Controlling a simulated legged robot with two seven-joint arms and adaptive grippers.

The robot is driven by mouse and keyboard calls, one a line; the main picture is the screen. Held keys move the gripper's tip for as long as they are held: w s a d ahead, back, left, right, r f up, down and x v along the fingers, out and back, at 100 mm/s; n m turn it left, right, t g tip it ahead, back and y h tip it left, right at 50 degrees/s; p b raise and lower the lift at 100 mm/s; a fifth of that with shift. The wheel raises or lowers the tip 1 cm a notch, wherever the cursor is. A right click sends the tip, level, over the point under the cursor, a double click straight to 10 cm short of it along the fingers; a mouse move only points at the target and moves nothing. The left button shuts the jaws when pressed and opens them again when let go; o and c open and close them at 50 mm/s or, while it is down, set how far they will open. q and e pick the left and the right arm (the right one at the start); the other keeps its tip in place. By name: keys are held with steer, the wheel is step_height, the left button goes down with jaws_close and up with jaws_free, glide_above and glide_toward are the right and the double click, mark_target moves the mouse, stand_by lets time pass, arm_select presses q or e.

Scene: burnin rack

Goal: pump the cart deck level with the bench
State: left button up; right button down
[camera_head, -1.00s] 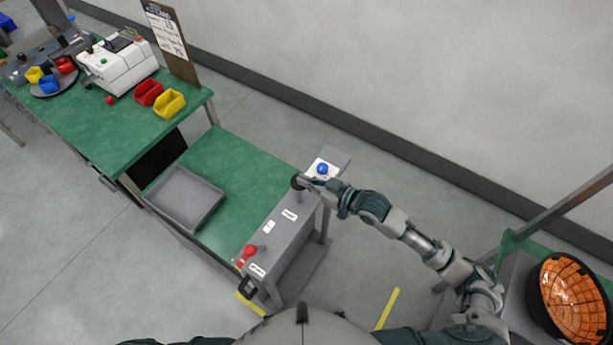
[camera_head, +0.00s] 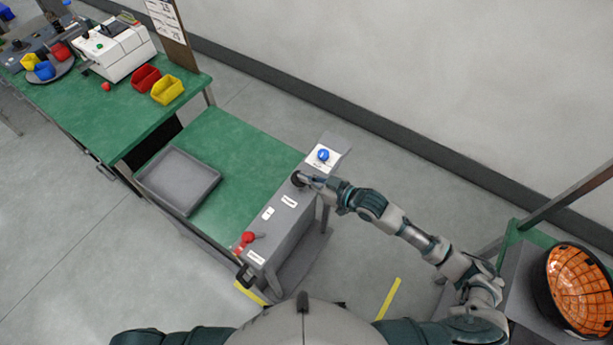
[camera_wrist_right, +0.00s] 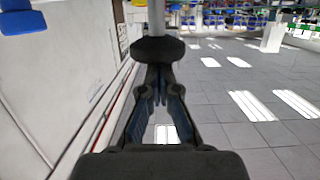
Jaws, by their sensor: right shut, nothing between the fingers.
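The cart's green deck (camera_head: 240,150) carries a shallow grey tray (camera_head: 178,181). It sits beside the green-topped bench (camera_head: 125,115) and looks lower than the bench top. A grey column housing (camera_head: 277,232) at the cart's near end has a red lever (camera_head: 247,238), a blue button (camera_head: 323,155) and a black round knob (camera_head: 298,178). My right gripper (camera_head: 305,180) is at that knob. In the right wrist view, its shut, empty fingers (camera_wrist_right: 160,75) point at a black round pad (camera_wrist_right: 158,50), seemingly touching it. My left gripper is out of view.
The bench holds a white machine (camera_head: 113,50), red bin (camera_head: 145,78) and yellow bin (camera_head: 167,89). Yellow floor strips (camera_head: 388,298) lie near the cart. Floor toward the wall is clear.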

steer(key=shift+s+f, duration=0.1)
steer(key=shift+f, duration=0.35)
steer(key=s+d+r+p, duration=0.2)
steer(key=s+d+r, duration=0.3)
steer(key=d+r, duration=0.2)
steer(key=shift+s+d, duration=0.3)
steer(key=shift+d, duration=0.1)
stand_by(1.0)
